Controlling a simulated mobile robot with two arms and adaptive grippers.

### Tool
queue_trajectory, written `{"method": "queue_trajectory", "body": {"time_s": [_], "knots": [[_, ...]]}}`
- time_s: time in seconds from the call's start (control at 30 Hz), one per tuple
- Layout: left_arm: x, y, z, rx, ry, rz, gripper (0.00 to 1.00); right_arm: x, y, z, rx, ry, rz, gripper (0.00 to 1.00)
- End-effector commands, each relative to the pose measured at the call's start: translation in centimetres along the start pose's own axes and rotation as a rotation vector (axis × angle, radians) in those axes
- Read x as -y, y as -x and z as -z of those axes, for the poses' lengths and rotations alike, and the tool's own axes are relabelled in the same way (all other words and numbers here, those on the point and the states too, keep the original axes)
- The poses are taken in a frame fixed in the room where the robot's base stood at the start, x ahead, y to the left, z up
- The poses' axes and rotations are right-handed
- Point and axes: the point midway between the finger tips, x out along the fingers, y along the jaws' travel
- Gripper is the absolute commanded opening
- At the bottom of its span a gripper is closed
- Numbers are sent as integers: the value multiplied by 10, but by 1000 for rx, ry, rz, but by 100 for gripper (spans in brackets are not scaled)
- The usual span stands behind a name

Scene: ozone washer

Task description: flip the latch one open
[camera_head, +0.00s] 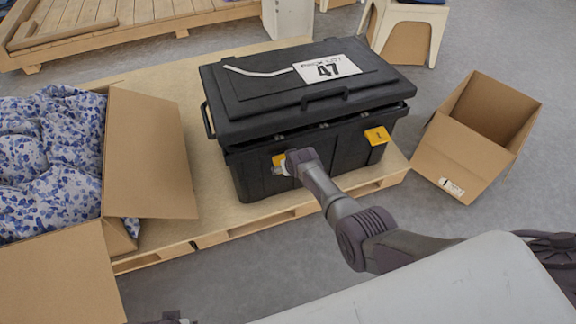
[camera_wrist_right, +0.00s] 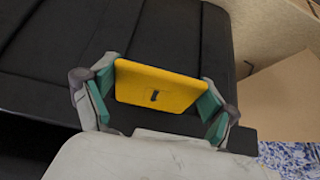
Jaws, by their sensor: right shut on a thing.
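A black lidded case (camera_head: 300,168) stands on a pallet. Two yellow latches are on its front: a left latch (camera_head: 278,160) and a right latch (camera_head: 377,136). My right gripper (camera_head: 281,166) is at the left latch, which is partly hidden behind it. In the right wrist view, the teal fingertips (camera_wrist_right: 157,90) hold the yellow plate of this latch (camera_wrist_right: 160,86) by its two side edges. The lid (camera_head: 280,95) lies over the case, with a narrow dark gap under its front edge. My left gripper's fingers are not in view.
A wooden pallet (camera_head: 200,225) carries the case. An open cardboard box (camera_head: 150,150) with blue-patterned cloth (camera_head: 50,150) is on the left. An empty cardboard box (camera_head: 465,150) lies on the floor to the right. Grey floor is clear in front of the pallet.

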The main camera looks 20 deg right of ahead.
Motion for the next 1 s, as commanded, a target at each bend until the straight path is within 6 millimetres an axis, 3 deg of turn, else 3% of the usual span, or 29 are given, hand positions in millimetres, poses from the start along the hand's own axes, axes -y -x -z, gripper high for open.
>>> {"method": "queue_trajectory", "body": {"time_s": [0.53,0.57,0.63,1.0], "knots": [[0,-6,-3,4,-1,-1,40,0,1,1,18,0,0,52],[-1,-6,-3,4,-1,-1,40,0,1,1,18,0,0,90],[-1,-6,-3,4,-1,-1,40,0,1,1,17,0,0,100],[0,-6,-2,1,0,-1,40,0,1,1,18,0,0,100]]}}
